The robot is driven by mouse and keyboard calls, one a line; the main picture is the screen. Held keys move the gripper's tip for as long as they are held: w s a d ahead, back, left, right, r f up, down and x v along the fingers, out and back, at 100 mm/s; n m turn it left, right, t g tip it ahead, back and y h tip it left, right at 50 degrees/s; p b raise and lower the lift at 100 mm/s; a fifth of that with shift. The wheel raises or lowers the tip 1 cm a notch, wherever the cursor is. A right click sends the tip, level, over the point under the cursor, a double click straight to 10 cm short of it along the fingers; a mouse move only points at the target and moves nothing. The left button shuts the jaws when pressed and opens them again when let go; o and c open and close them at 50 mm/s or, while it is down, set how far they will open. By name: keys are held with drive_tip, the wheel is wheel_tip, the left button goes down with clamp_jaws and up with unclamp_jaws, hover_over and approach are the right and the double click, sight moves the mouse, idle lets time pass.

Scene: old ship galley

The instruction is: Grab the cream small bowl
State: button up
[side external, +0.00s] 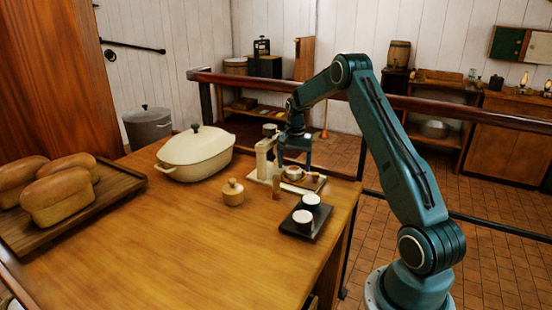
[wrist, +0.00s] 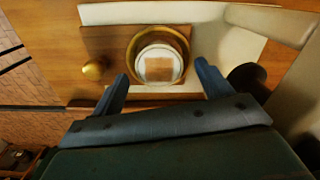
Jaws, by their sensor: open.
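The cream small bowl (wrist: 145,68) sits within a round brass-coloured dish or ring (wrist: 131,52) in the wrist view. A brownish square patch shows in its middle; I cannot tell what it is. In the side view the bowl (side external: 293,171) is small and partly hidden at the far right part of the table, beside a cream stand (side external: 263,162). My gripper (wrist: 161,74) is open, its blue fingers apart on either side of the bowl's near side in the picture. In the side view my gripper (side external: 295,162) hangs just above the bowl. I see no contact.
A cream lidded casserole (side external: 197,155), a small lidded pot (side external: 233,192) and a dark tray (side external: 290,234) with two cups stand nearby. Bread loaves lie on a board (side external: 118,195) at left. A rail (side external: 425,105) runs behind. The table's front middle (side external: 170,250) is clear.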

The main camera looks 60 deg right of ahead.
drive_tip(key=shift+f, duration=0.4)
drive_tip(key=c, duration=1.1)
